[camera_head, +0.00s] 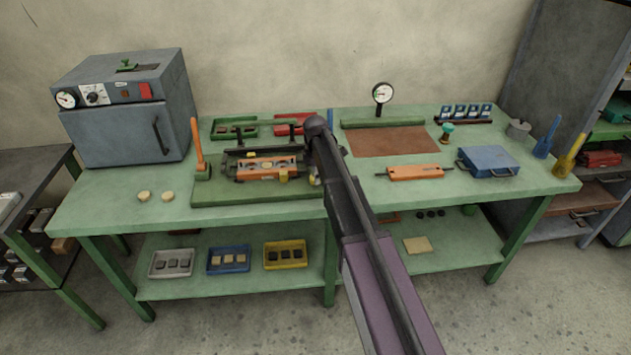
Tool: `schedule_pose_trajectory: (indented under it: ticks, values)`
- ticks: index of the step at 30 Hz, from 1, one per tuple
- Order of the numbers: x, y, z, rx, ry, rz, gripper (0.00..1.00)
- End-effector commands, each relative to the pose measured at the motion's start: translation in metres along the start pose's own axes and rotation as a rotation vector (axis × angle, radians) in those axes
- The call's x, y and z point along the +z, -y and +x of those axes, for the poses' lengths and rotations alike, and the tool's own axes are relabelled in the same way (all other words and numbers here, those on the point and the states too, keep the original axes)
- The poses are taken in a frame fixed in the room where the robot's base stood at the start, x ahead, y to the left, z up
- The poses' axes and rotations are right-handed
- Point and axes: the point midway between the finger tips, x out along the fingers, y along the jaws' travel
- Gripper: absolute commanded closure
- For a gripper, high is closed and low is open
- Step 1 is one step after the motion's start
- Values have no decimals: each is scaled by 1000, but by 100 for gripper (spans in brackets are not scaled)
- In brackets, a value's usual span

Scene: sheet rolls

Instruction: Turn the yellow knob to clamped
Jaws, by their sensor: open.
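A small yellow knob (283,175) sits on the front of an orange roll unit (266,167). The unit is part of a bench machine on a green base plate (225,192). Its clamp marking is too small to read, so I cannot tell which way the knob is set. A second pale yellow part (314,180) shows at the machine's right end, partly covered by my arm. My dark arm rises from the bottom right to a joint just right of the machine. My gripper cannot be made out; the arm hides the area behind it.
An orange upright lever (198,146) stands at the machine's left. A grey oven (125,110) is at the back left, with two pale discs (155,196) before it. Right of my arm are an orange bar tool (415,172), a blue case (487,161) and a dial gauge (382,93).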

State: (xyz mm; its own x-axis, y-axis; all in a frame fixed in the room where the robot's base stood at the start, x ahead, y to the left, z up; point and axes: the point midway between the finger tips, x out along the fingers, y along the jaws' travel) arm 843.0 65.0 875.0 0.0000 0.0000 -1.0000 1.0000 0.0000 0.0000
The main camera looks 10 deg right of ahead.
Motion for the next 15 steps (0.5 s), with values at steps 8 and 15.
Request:
schedule_pose_trajectory:
  ticks: [8, 15]
  values:
    - [0, 0, 8, 0, 0, 0, 7]
    - [0, 0, 7, 0, 0, 0, 7]
